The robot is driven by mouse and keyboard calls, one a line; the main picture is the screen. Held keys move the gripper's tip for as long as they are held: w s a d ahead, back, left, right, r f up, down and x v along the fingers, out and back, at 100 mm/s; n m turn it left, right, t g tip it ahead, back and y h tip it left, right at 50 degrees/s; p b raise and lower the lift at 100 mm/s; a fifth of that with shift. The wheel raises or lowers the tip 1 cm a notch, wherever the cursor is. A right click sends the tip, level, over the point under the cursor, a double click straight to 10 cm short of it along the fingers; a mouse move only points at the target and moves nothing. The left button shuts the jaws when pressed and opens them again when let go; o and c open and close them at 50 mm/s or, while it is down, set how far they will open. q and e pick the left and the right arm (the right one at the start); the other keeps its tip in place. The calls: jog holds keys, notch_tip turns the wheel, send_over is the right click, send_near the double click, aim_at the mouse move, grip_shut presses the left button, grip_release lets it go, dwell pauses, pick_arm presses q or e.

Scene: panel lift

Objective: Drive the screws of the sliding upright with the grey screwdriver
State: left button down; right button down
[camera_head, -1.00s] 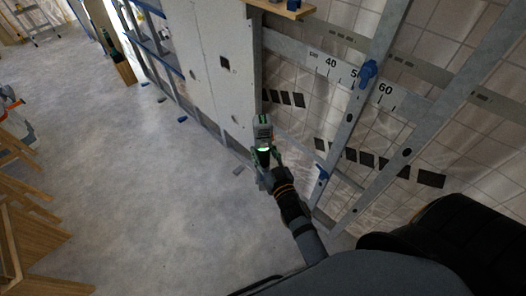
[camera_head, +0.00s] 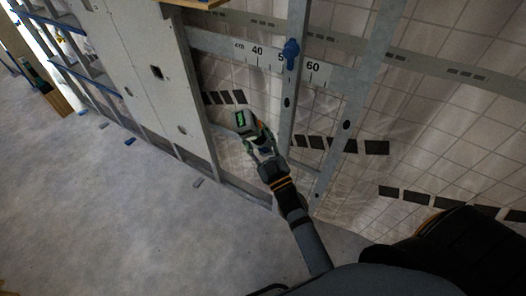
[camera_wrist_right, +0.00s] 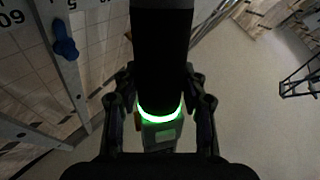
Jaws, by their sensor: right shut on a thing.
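The grey screwdriver (camera_head: 243,121), with a green-lit display, is in my right gripper (camera_head: 262,146). The right wrist view shows its black body (camera_wrist_right: 158,60) and a glowing green ring between the two fingers of the gripper (camera_wrist_right: 160,115), which are shut on it. The sliding upright (camera_head: 297,28) is a grey metal stud crossing the numbered scale rail. A blue screw (camera_head: 291,50) sits on it at the rail; the same blue screw (camera_wrist_right: 64,38) shows in the right wrist view. The screwdriver is left of the upright, apart from that screw. My left gripper is out of view.
The scale rail (camera_head: 258,52) is marked 40 to 60. A pale wall panel (camera_head: 150,90) stands to the left, and another metal stud (camera_head: 362,90) to the right. A tiled wall (camera_head: 440,120) with dark patches is behind. The concrete floor (camera_head: 80,200) is mostly clear.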

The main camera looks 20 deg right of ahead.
aim_at(243, 134)
jog(key=a+r+n+y+b, duration=0.1)
jog(key=n+y+b, duration=0.1)
jog(key=n+y, duration=0.2)
jog(key=s+a+r+n+y+b, duration=0.1)
jog(key=n+y, duration=0.3)
jog(key=n, duration=0.4)
jog(key=s+a+r+n+y+b, duration=0.1)
jog(key=r+n+y+b, duration=0.1)
jog(key=n+y+b, duration=0.2)
jog(key=shift+s+a+r+n+y, duration=0.1)
jog(key=shift+a+r+n+y, duration=0.1)
jog(key=shift+n, duration=0.3)
jog(key=shift+a+r+n+y, duration=0.1)
jog(key=shift+a+n, duration=0.1)
jog(key=shift+n, duration=0.3)
jog(key=shift+s+a+r+n+g+y, duration=0.3)
jog(key=shift+n+g+y, duration=0.15)
jog(key=shift+n, duration=0.35)
jog(key=shift+w+d+f+b, duration=0.1)
jog(key=shift+w+d+b, duration=0.4)
jog(key=shift+d, duration=0.1)
jog(key=shift+w+d+b, duration=0.35)
jog(key=shift+w+d, duration=0.35)
jog(key=shift+d, duration=0.3)
jog(key=shift+s+d, duration=0.1)
jog(key=shift+s, duration=0.1)
jog(key=shift+w+d+b, duration=0.6)
jog(key=shift+d+b, duration=0.1)
dwell(0.4)
